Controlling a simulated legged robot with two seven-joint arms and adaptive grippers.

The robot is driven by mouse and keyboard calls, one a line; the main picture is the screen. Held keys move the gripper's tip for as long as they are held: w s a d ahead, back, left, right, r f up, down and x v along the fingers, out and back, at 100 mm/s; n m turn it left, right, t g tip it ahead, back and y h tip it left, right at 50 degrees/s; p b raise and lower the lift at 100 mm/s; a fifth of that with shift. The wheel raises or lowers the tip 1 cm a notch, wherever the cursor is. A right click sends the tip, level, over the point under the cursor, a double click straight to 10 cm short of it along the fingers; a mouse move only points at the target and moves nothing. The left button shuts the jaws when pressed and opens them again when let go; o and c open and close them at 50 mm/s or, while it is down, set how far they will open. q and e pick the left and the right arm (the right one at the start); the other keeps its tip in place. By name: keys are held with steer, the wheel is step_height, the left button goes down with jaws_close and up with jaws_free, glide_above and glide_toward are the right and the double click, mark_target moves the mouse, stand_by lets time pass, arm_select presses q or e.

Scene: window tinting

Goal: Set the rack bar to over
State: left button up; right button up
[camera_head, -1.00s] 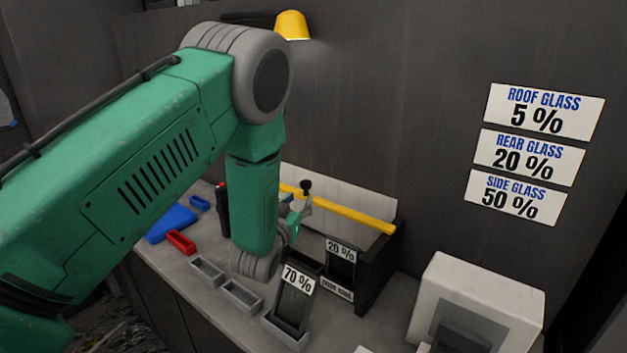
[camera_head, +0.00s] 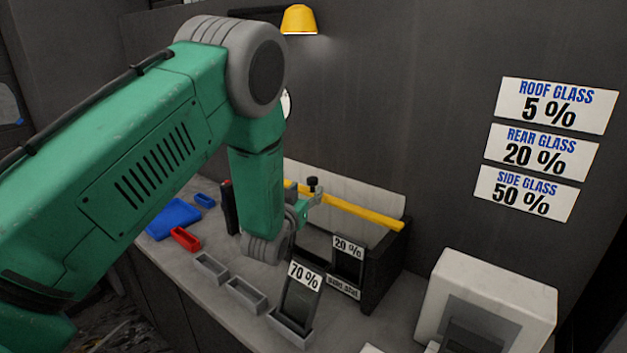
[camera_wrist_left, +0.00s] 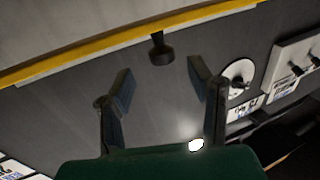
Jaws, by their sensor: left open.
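The yellow rack bar (camera_head: 365,215) runs along the upper part of the dark rack (camera_head: 386,268), in front of a pale back panel. A black knob (camera_head: 312,184) stands up from the bar. My left gripper (camera_head: 306,207) is by the bar near the knob, partly hidden behind my forearm. In the left wrist view, its two fingers (camera_wrist_left: 160,80) are spread apart with nothing between them. The knob (camera_wrist_left: 161,50) shows just beyond the gap between the fingertips, and the yellow bar (camera_wrist_left: 100,60) crosses behind it. My right gripper is not in view.
A 70 % sample (camera_head: 298,300) stands before the rack, and a 20 % sample (camera_head: 347,258) is in it. Empty grey trays (camera_head: 246,294), a red tray (camera_head: 185,239) and a blue tray (camera_head: 172,222) lie left. A white box (camera_head: 487,290) stands right.

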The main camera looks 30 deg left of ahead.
mark_target(310, 184)
arm_select(q)
steer(key=x, duration=0.5)
steer(key=shift+w+a+f+p, duration=0.1)
steer(key=shift+w+a+p, duration=0.05)
steer(key=shift+a+p, duration=0.15)
steer(key=shift+d, duration=0.1)
jaws_close()
